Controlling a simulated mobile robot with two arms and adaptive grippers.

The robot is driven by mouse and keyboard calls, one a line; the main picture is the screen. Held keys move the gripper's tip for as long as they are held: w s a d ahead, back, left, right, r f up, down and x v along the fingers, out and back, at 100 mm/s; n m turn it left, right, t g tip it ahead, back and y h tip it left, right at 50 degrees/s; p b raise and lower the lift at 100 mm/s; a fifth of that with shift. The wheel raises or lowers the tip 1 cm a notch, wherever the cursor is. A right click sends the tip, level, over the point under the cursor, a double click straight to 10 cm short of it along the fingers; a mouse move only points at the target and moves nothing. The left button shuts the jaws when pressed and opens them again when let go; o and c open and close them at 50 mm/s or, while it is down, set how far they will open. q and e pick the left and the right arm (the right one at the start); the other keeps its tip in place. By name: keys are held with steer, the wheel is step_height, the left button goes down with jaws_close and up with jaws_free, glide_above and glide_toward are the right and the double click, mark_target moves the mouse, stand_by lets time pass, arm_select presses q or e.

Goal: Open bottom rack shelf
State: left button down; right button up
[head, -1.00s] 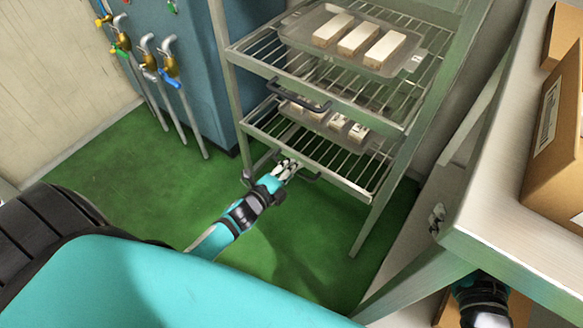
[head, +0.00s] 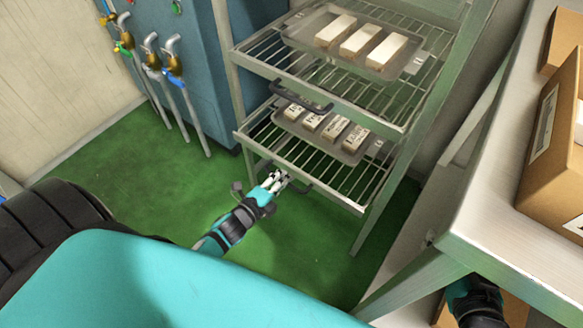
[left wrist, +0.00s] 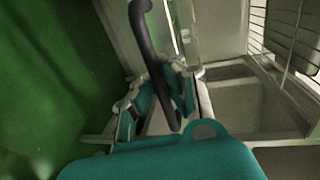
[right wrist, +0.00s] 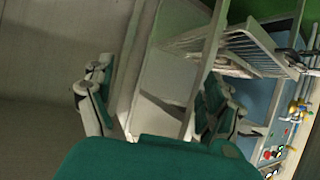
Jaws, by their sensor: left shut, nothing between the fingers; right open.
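The bottom rack shelf (head: 300,172), a wire shelf, sticks out from the metal rack past the shelf above. It carries a tray (head: 376,150) with several labelled pale bars. Its dark handle (head: 312,188) is at its front edge, partly hidden by my left gripper (head: 274,181). In the left wrist view the handle (left wrist: 148,45) curves across the left gripper (left wrist: 157,105). That gripper is shut at the handle with nothing pinched; contact is unclear. My right gripper (right wrist: 158,105) is open and empty; in the head view its arm is at the lower right, beside the table.
The upper wire shelf (head: 340,95) holds another tray of pale bars and has its own dark handle (head: 300,99). A table (head: 480,220) with cardboard boxes (head: 555,140) stands right. A blue cabinet and pipes with valves (head: 165,65) are left. Green floor is open before the rack.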

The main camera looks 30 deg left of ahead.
arm_select(q)
steer(key=f+p+v, duration=0.3)
steer(key=f+v, duration=0.1)
steer(key=v, duration=1.4)
steer(key=shift+s, duration=0.65)
arm_select(e)
steer(key=s+d+f+g+h, duration=0.1)
steer(key=s+d+f+g, duration=0.1)
steer(key=s, duration=0.4)
steer(key=s+d+f+g+h, duration=0.1)
steer(key=s+d+f+g, duration=0.1)
steer(key=s+f+g, duration=0.3)
steer(key=shift+s+d+g, duration=0.3)
steer(key=shift+s+g, duration=0.5)
steer(key=shift+s, duration=0.35)
arm_select(q)
steer(key=c, duration=2)
jaws_free()
steer(key=shift+a+r, duration=0.1)
steer(key=shift+c, duration=0.2)
steer(key=o, duration=0.7)
steer(key=shift+c, duration=0.2)
steer(key=v, duration=1.2)
